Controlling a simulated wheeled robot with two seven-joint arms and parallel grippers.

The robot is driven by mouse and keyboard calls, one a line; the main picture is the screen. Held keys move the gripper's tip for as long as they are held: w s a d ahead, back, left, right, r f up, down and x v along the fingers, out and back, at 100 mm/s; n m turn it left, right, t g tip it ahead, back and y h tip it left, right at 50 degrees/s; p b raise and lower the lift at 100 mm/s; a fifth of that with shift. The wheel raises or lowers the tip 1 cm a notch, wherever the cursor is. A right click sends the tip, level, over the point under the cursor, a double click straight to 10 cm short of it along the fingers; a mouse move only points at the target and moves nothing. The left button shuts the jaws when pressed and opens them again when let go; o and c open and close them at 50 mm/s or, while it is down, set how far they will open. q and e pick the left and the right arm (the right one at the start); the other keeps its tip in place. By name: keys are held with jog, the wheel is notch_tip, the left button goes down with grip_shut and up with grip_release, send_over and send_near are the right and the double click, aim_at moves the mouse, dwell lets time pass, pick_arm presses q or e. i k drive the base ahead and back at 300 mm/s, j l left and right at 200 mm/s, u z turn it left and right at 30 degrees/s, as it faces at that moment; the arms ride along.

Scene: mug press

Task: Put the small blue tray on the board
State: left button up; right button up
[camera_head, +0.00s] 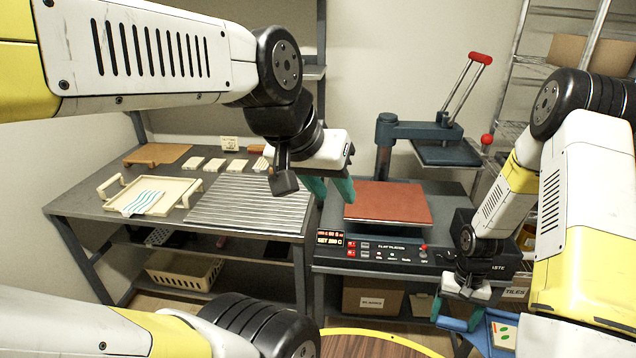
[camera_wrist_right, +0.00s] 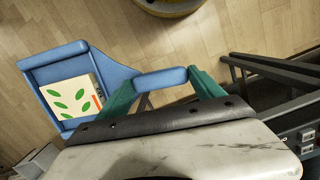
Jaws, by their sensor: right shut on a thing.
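The small blue tray (camera_wrist_right: 112,72) is held by my right gripper (camera_wrist_right: 163,90), whose teal fingers are around its handle. A white tile with green leaves and an orange stripe (camera_wrist_right: 68,97) lies in it. In the head view the tray (camera_head: 455,323) is low at the right, partly hidden by my right arm, with my right gripper (camera_head: 457,308) at its handle. A brown board (camera_head: 157,154) lies at the back left of the grey table. My left gripper (camera_head: 330,188) hangs empty left of the press, its teal fingers apart.
The press (camera_head: 405,140) has a red-brown plate (camera_head: 387,203) and a control panel. A cream tray with a striped cloth (camera_head: 146,202), several pale tiles and a ribbed metal rack (camera_head: 247,208) stand on the left table. A round wooden top (camera_head: 365,346) is in front.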

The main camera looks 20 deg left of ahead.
aim_at(256, 196)
jog(key=j, duration=0.55)
jog(key=k+j+z, duration=0.1)
jog(key=j, duration=0.45)
jog(key=k+j, duration=0.1)
jog(key=j, duration=0.45)
jog(key=j+z, duration=0.1)
jog(key=j, duration=0.45)
jog(key=k, duration=0.05)
